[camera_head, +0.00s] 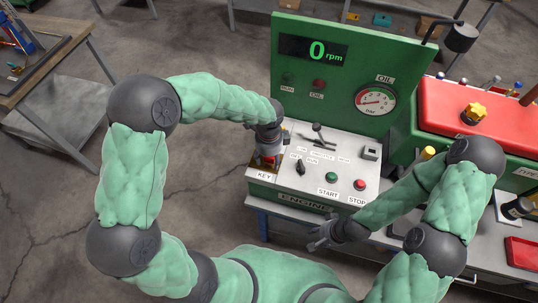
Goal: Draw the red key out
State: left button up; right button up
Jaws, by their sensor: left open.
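The control panel (345,180) stands on a bench, with a strip labelled KEY at its front left corner. My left gripper (268,158) points down over that corner from above, open, around or just over the key spot. A small red part, which looks like the red key (270,159), shows at its fingertips. The gripper hides most of the key and its slot, so I cannot tell whether they touch. My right gripper (318,240) hangs low in front of the panel, below the START label, apart from the key. Its finger opening is too small to judge.
The panel carries a black switch (300,167), levers (320,136), a green START button (331,177) and a red STOP button (360,184). A green upright board (340,75) rises behind. A red-topped machine (480,105) stands right. Open floor lies left.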

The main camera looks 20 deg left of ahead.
pick_arm(q)
grip_shut()
jog(key=shift+r+p, duration=1.1)
dwell(0.8)
jog(key=shift+r+p, duration=1.85)
jog(key=shift+r, duration=0.35)
